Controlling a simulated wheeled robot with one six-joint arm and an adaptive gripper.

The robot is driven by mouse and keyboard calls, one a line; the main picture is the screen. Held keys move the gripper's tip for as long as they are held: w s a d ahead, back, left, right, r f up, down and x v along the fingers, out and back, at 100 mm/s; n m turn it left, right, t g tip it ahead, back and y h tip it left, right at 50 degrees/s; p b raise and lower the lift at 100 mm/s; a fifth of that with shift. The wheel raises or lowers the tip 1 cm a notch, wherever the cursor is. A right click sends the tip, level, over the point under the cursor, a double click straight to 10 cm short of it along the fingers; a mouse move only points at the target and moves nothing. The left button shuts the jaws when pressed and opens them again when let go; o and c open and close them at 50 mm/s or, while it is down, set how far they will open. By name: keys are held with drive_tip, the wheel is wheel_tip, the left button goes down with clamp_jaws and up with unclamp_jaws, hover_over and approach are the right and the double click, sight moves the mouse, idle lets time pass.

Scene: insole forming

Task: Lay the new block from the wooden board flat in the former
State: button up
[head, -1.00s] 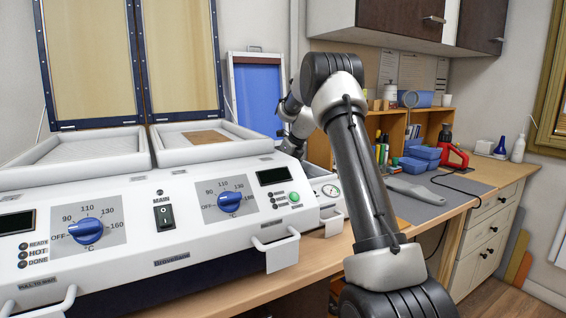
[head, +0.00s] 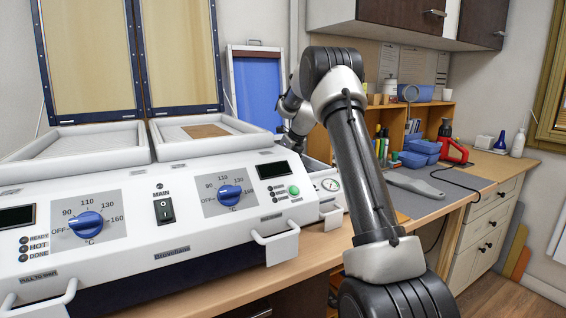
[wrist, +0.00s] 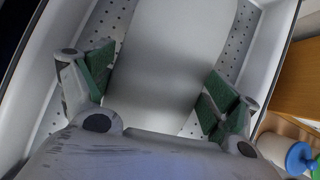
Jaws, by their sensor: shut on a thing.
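In the wrist view my gripper (wrist: 162,75) has its two green-padded fingers on either side of a pale grey block (wrist: 180,35) and is shut on it. The block runs from between the fingers to the top edge of the picture. Beneath it is the white, perforated bed of the former (wrist: 243,40), with raised walls. I cannot tell whether the block touches the bed. In the head view the former's blue-sheeted lid (head: 257,88) stands raised at the back; my gripper and the block are hidden behind the white machine and my arm.
A white heater with dials (head: 120,225) fills the left, its two lids up; a brown sheet (head: 205,131) lies in its right tray. To the right are a grey mat (head: 440,190), blue bins (head: 420,150) and a red tool (head: 453,148). A blue-and-white round part (wrist: 290,155) lies beside the former.

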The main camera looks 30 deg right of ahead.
idle(0.3)
drive_tip(key=o, duration=1.1)
drive_tip(key=shift+o, duration=0.2)
drive_tip(key=v, duration=1.2)
